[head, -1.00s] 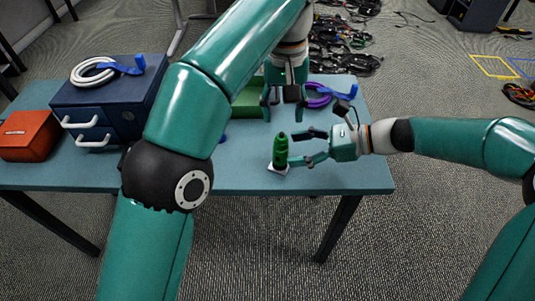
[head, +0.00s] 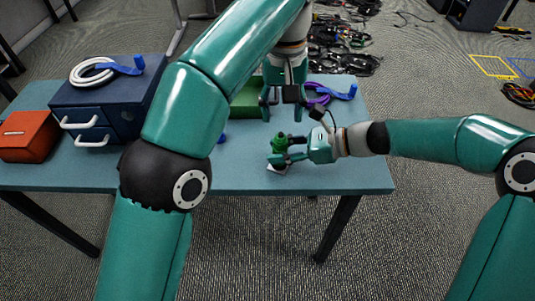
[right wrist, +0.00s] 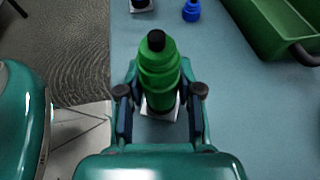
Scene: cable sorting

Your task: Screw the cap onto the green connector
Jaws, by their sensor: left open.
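The green connector (head: 281,143) stands upright on a small white square (head: 278,169) near the table's front edge; it has a black top. In the right wrist view the connector (right wrist: 160,70) stands between the two fingers of my right gripper (right wrist: 160,88). The fingers sit close on both sides; I cannot tell whether they press on it. In the head view my right gripper (head: 284,156) reaches it from the right. My left gripper (head: 288,112) is open, pointing down above and behind the connector. A small blue piece (right wrist: 191,10), perhaps a cap, stands on the table.
A purple cable (head: 318,97) with a blue end lies at the back right. A blue drawer box (head: 105,103) with a white cable (head: 93,72) on top and a red box (head: 28,137) are at the left.

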